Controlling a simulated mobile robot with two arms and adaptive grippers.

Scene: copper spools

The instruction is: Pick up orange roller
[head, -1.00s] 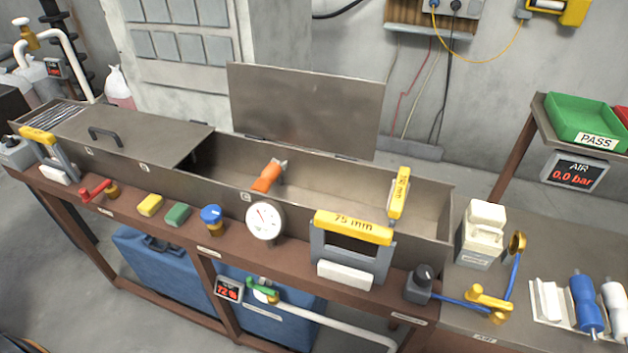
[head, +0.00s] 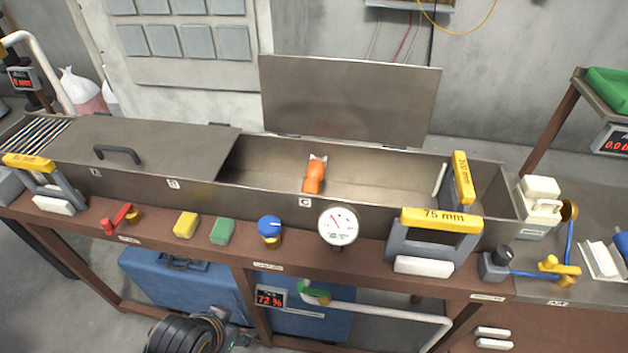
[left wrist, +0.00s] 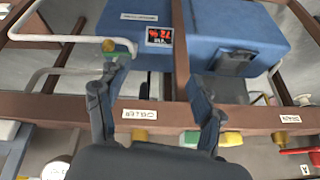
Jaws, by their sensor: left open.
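The orange roller (head: 314,176) lies in the open part of the long metal trough (head: 270,192), near the label C. It has a paler grey end pointing to the back. My left gripper (head: 228,328) shows at the bottom edge of the head view, low in front of the bench and well apart from the roller. In the left wrist view my left gripper (left wrist: 156,82) is open with nothing between its fingers. The roller is not in the left wrist view. My right gripper is in neither view.
The trough's raised lid (head: 350,100) stands behind the roller. A closed cover (head: 140,150) lies to its left. A dial gauge (head: 338,225), a blue knob (head: 269,229) and a yellow 75 mm frame (head: 440,220) line the front edge. Blue cases (head: 185,285) sit beneath.

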